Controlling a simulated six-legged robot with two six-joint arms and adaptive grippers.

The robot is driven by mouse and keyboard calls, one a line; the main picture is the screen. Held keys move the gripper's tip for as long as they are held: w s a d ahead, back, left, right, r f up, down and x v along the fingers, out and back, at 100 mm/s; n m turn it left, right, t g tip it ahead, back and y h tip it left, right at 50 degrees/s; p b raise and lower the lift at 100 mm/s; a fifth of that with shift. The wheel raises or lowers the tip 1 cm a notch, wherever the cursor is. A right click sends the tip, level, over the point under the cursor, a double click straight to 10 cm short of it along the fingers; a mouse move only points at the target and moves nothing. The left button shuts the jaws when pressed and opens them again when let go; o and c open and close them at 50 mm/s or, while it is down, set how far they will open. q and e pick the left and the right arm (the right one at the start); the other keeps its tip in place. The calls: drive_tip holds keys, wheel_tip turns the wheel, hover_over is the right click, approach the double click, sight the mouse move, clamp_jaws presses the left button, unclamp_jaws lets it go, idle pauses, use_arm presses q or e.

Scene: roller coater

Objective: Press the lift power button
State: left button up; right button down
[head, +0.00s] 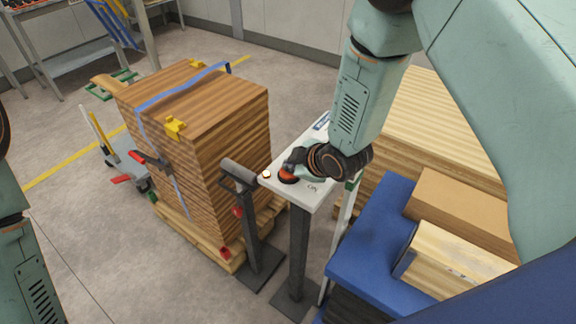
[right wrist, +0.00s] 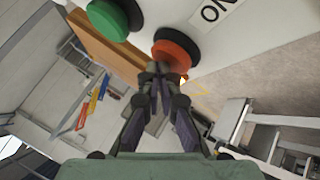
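A pale control panel (head: 312,195) stands on a dark post and carries a red-orange button (head: 288,176). The red-orange button (right wrist: 176,50) also shows in the right wrist view, between a green button (right wrist: 116,16) and an "ON" label (right wrist: 212,10). My right gripper (head: 290,166) is over the panel at the red-orange button. In the right wrist view its fingertips (right wrist: 163,72) are together, with nothing seen between them, at the button's near edge. I cannot tell whether they touch it. My left gripper is out of view; only its arm shows at the left edge.
A small glowing spot (head: 266,174) sits at the panel's left corner. A strapped wood stack (head: 215,120) on a pallet stands left of the panel, with a dark post (head: 250,215) between. Floor is open at the lower left.

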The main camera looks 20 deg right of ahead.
drive_tip(key=shift+s+f, duration=0.25)
drive_tip(key=shift+r+p, duration=0.4)
drive_tip(key=shift+r, duration=0.05)
drive_tip(key=shift+w+d+r+p, duration=0.15)
drive_tip(key=shift+w+r+p, duration=0.15)
drive_tip(key=shift+r+p, duration=0.35)
wheel_tip(320, 180, up, 4)
drive_tip(key=p, duration=0.3)
drive_tip(key=shift+r, duration=0.2)
drive_tip(key=shift+f, duration=0.15)
drive_tip(key=shift+w, duration=0.1)
